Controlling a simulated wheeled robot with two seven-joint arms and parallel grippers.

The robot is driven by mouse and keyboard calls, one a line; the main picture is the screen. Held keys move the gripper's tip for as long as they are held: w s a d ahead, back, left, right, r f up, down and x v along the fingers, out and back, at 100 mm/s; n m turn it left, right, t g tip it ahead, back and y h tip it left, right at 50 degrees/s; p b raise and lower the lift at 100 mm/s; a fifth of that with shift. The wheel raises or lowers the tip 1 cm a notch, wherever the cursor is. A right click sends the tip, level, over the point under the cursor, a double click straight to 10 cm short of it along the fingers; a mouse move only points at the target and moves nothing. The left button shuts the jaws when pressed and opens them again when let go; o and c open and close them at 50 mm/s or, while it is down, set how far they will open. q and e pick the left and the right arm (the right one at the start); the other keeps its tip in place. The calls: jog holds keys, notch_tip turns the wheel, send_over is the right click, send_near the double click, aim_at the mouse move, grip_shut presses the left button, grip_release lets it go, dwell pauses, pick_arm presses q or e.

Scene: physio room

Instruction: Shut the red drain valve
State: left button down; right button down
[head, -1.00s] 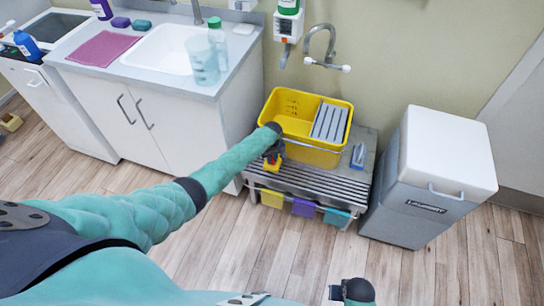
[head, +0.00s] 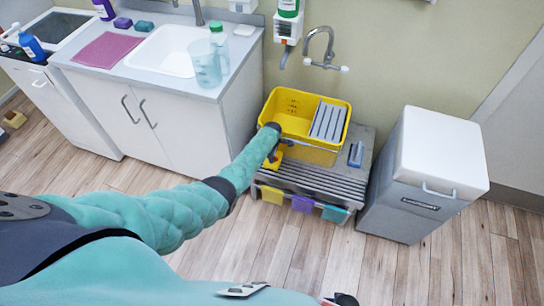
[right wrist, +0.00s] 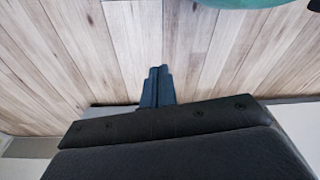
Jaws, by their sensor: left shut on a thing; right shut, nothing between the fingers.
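A yellow mop bucket (head: 285,112) with a grey wringer (head: 328,121) stands on a slatted grey stand by the wall. My left arm reaches to its near left corner. The left gripper (head: 272,156) is shut on a small part low at that corner, where the drain valve sits. The hand hides most of the valve, and its red colour does not show clearly now. My right gripper is shut and empty; in the right wrist view its fingers (right wrist: 156,86) are together above bare floor. Only a bit of it shows at the head view's bottom edge.
The slatted stand (head: 318,181) has yellow, purple and teal cloths on its front. A grey bin with a white lid (head: 440,155) stands to the right. A sink cabinet (head: 150,115) stands to the left. The wood floor in front is clear.

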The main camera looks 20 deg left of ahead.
pick_arm(q)
jog(key=shift+n, duration=0.7)
pick_arm(e)
jog(key=shift+d+f, duration=0.15)
jog(key=shift+f, duration=0.15)
jog(key=shift+s+d+f, duration=0.1)
jog(key=shift+s+f, duration=0.05)
jog(key=shift+f, duration=0.05)
pick_arm(q)
jog(key=c, duration=1.3)
grip_release()
pick_arm(e)
jog(key=shift+r, duration=0.1)
pick_arm(q)
jog(key=shift+r, duration=0.1)
